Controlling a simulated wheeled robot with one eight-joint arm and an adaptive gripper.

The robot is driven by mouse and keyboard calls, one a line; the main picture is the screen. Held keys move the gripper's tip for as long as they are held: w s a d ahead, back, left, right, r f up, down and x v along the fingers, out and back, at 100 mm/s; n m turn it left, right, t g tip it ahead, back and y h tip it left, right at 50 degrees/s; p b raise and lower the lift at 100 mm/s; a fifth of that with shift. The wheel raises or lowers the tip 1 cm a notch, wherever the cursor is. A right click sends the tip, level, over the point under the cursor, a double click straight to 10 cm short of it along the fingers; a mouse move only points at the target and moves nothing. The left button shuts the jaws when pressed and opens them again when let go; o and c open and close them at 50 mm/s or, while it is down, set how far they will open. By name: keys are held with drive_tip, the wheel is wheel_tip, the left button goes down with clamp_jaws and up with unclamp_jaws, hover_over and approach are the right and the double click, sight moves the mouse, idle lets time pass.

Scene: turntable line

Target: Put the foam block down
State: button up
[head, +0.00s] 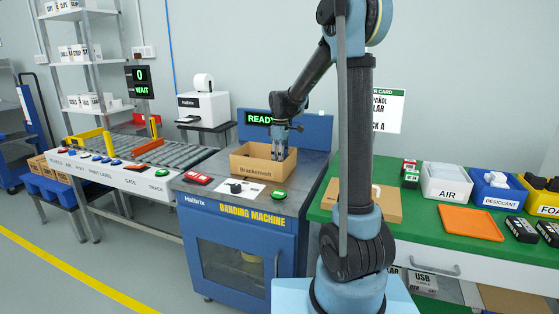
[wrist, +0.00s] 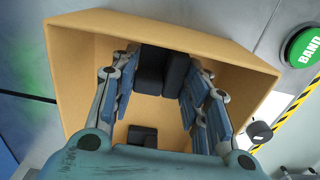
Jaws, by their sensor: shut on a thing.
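My gripper (head: 279,152) points down into an open cardboard box (head: 252,172) on the banding machine. In the wrist view, my gripper's fingers (wrist: 161,68) reach inside the box (wrist: 75,75) and are shut on a dark foam block (wrist: 150,72) near one wall. A second dark face (wrist: 176,70) shows right beside it; I cannot tell whether it is part of the same block. Another dark piece (wrist: 142,135) lies lower in the view, partly hidden by my gripper's body. The head view hides the block behind the box wall.
The banding machine (head: 238,222) has a red button (head: 198,178) and a green button (head: 278,194) beside the box. Its sign (head: 259,118) reads READY. A roller conveyor (head: 150,150) is at left. The green bench (head: 440,225) at right holds bins and an orange tray (head: 470,222).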

drive_tip(key=shift+f, duration=0.25)
drive_tip(key=o, duration=0.7)
wheel_tip(320, 180, up, 13)
drive_tip(key=shift+r, duration=0.1)
idle(0.5)
